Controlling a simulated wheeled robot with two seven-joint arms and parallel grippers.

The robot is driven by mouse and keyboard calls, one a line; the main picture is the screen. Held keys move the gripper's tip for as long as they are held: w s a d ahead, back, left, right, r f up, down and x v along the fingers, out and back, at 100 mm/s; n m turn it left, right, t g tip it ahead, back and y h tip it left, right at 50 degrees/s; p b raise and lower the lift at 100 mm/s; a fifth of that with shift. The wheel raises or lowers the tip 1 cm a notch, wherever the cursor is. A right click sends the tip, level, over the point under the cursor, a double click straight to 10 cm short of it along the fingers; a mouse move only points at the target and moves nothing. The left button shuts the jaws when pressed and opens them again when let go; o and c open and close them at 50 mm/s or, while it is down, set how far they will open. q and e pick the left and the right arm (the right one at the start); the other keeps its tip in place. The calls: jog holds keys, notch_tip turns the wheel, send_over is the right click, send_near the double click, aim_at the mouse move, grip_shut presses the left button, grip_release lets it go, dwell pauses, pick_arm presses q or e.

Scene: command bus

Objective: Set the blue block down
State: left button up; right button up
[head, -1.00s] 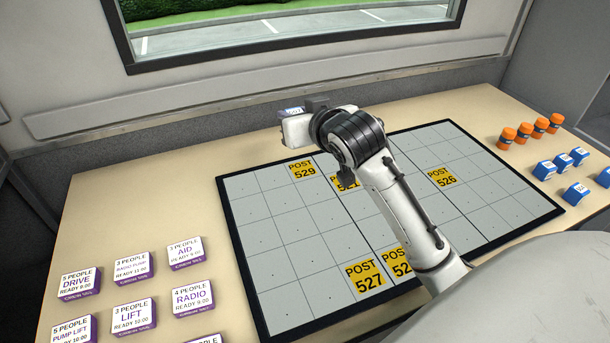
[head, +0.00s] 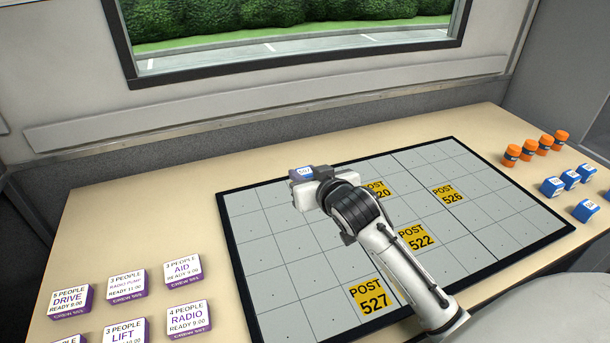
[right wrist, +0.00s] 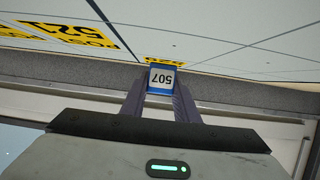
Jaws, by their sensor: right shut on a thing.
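The blue block (head: 302,173) has a white label on top. In the right wrist view the block (right wrist: 161,77) reads 507 and sits between the fingertips. My right gripper (head: 312,174) is shut on it, over the far left part of the grey gridded board (head: 276,255). A gap between block and board is hard to judge. The gripper and arm hide the cells beneath them. In the right wrist view, a yellow POST 521 tile (right wrist: 70,32) shows, with another yellow tile partly behind the block. My left gripper is not in view.
Yellow tiles POST 526 (head: 446,194), POST 522 (head: 415,237) and POST 527 (head: 369,297) lie on the board. White-and-purple crew blocks (head: 125,284) stand at left. Orange cylinders (head: 527,149) and several other blue blocks (head: 570,179) stand at right. Many board cells are bare.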

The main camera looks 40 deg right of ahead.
jog(key=o, duration=0.6)
jog(key=shift+f, duration=0.2)
jog(key=o, duration=0.4)
jog(key=shift+r, duration=0.15)
jog(key=shift+s+r, duration=0.15)
jog(key=shift+r, duration=0.05)
jog(key=p+v, duration=0.1)
jog(key=v, duration=1)
jog(key=shift+s+r, duration=0.1)
jog(key=shift+s, duration=0.15)
jog(key=shift+r, duration=0.15)
